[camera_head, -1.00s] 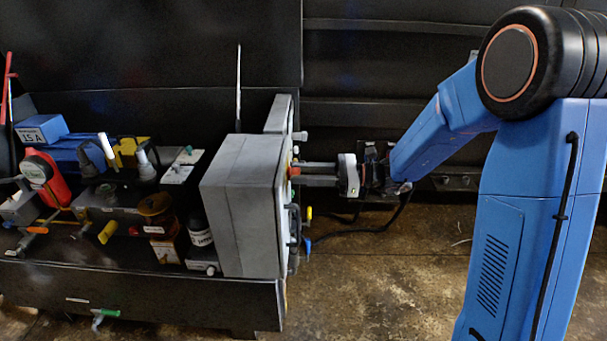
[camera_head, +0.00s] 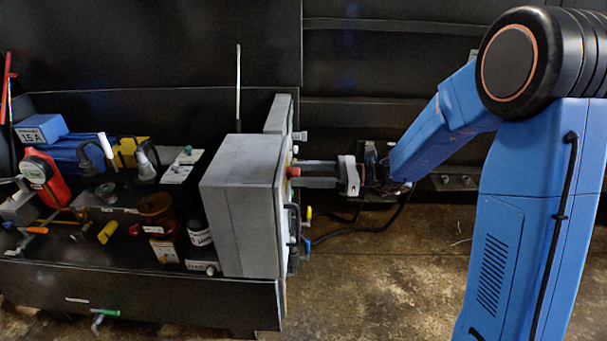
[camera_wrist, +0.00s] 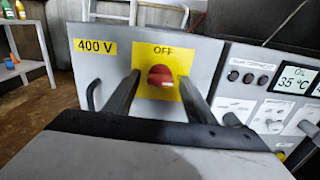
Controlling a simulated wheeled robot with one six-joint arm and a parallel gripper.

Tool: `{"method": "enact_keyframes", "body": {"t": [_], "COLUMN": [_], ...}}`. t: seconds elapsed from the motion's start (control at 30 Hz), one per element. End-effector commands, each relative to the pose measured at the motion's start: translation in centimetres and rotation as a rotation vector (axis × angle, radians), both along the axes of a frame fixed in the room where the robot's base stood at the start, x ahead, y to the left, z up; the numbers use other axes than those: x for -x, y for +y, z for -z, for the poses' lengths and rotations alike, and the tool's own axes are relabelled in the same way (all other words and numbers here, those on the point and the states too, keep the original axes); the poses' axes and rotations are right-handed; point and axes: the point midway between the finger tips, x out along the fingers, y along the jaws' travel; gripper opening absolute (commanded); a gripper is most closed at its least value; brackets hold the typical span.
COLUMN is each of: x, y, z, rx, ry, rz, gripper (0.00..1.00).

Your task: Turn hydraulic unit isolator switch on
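The isolator switch is a red knob (camera_wrist: 160,76) on a yellow plate (camera_wrist: 188,58) marked OFF, on the face of a grey cabinet (camera_wrist: 208,58). In the head view the knob (camera_head: 294,171) shows at the right side of the grey cabinet (camera_head: 240,205). My gripper (camera_wrist: 159,78) is open, with one finger to the left and one to the right of the knob in the wrist view. Yellow plate shows between the knob and each finger. In the head view my gripper (camera_head: 303,174) points left at the cabinet face, its tips close to the knob.
A yellow 400 V label (camera_wrist: 95,47) is left of the switch. A panel with an oil temperature display (camera_wrist: 293,82) and several knobs lies to the right. A black bench (camera_head: 140,295) crowded with bottles and tools stands left of the cabinet. The floor (camera_head: 390,275) below my arm is clear.

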Motion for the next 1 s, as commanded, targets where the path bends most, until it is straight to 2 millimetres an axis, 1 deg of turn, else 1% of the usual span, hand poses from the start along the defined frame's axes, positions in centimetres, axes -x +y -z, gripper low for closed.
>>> {"method": "enact_keyframes", "body": {"t": [0.2, 0.27, 0.37, 1.0], "x": [0.0, 0.0, -0.1, 0.3], "y": [-0.2, -0.6, -1.7, -12.4], "z": [0.0, -0.1, -0.1, 0.0], "rx": [-0.001, -0.001, -0.002, 0.0], "ry": [-0.001, -0.001, -0.002, 0.0], "rz": [0.0, 0.001, 0.003, 0.003], "gripper": [0.5, 0.5, 0.5, 0.5]}}
